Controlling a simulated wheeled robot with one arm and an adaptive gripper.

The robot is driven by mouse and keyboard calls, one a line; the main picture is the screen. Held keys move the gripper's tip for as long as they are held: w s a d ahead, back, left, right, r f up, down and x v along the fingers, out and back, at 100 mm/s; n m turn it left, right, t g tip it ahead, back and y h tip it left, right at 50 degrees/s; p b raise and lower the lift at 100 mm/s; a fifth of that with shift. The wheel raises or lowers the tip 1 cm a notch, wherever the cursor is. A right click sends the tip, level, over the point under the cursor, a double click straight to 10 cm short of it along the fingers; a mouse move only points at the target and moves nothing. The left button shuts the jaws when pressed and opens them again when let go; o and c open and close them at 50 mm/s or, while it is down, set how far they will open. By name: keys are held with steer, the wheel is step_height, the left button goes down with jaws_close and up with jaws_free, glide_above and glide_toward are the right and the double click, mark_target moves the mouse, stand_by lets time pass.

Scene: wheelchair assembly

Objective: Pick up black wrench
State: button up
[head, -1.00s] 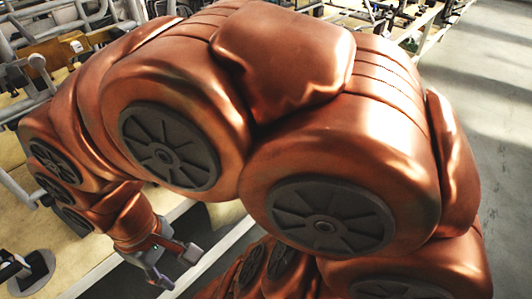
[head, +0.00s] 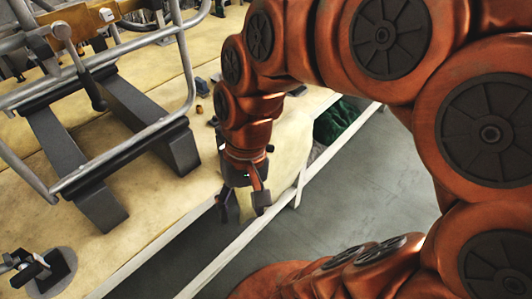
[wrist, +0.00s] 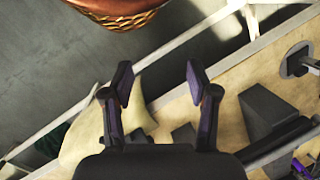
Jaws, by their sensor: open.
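My gripper (head: 243,200) hangs pointing down at the bench's front edge in the head view. In the wrist view my gripper (wrist: 160,84) is open, its two dark fingers apart with nothing between them. Bench edge, pale cloth-like material and grey floor show beyond the fingers. I cannot make out a black wrench for certain in either view. Some small dark pieces lie on the bench near my arm, too small to identify, and my arm hides part of that area.
A tubular metal wheelchair frame (head: 110,85) stands on dark blocks (head: 105,208) on the yellowish bench (head: 150,215). A clamp-like fixture (head: 42,270) sits at the lower left. Green material (head: 338,120) lies below the bench edge. The grey floor (head: 355,190) is open at right.

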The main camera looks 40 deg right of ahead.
steer(key=w+f+m+t+y+b, duration=0.1)
steer(key=w+f+m+y+b, duration=0.4)
steer(key=w, duration=0.4)
steer(key=m+t+y+b, duration=0.3)
steer(key=m+t+b, duration=0.2)
steer(key=m+b, duration=0.55)
glide_above(272, 146)
steer(key=s+a, duration=0.4)
steer(key=a, duration=0.5)
step_height(272, 146, down, 6)
steer(key=d+f+m+t+b, duration=0.2)
steer(key=d+f+m, duration=0.1)
steer(key=d, duration=0.4)
steer(key=d+f+m+t+b, duration=0.2)
steer(key=d+f+m+b, duration=0.15)
steer(key=d, duration=0.25)
steer(key=shift+w+r+b+x, duration=0.1)
steer(key=shift+r+b+x, duration=0.1)
steer(key=shift+x, duration=0.95)
steer(key=shift+w+r+b+x, duration=0.1)
steer(key=shift+r+b+x, duration=0.1)
steer(key=shift+x, duration=1)
steer(key=shift+w+r+b+x, duration=0.15)
steer(key=shift+b+x, duration=0.05)
steer(key=shift+x, duration=0.95)
jaws_close()
